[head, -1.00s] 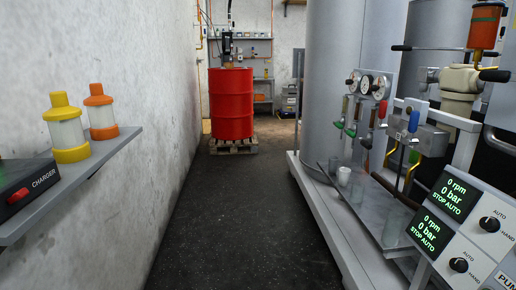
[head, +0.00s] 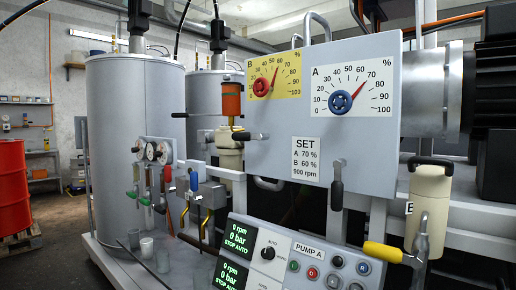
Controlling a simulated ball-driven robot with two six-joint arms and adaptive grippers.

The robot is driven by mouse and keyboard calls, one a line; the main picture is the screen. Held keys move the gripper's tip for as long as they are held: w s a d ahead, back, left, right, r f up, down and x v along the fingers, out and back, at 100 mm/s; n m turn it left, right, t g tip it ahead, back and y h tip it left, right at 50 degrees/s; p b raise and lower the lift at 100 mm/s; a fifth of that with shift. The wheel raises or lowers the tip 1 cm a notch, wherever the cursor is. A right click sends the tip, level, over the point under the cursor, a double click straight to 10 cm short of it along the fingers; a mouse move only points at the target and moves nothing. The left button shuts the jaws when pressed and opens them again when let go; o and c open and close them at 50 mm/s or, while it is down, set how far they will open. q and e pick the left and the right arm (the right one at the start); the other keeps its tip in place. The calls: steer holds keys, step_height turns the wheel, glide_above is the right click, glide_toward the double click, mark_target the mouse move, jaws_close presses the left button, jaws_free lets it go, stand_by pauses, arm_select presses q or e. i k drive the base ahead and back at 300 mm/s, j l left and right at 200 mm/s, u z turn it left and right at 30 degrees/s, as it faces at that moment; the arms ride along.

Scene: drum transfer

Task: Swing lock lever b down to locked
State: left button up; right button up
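A grey panel (head: 221,169) carries a yellow B dial (head: 283,69) with a red knob and a white A dial (head: 371,82) with a blue knob. Below the B dial, at the panel's left edge, a dark-handled lever (head: 241,136) lies roughly level, its handle pointing left; I take it for lock lever b. A similar lever (head: 337,190) below the A dial hangs straight down. Neither of my grippers is in view.
A pump console (head: 305,248) with two green displays stands below the panel. A yellow-handled valve (head: 383,252) and a beige canister (head: 430,190) are at right. Silver tanks (head: 137,130) and a red drum (head: 12,185) are at left. Floor shows only at far left.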

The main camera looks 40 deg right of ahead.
mark_target(236, 137)
steer(key=z, duration=0.95)
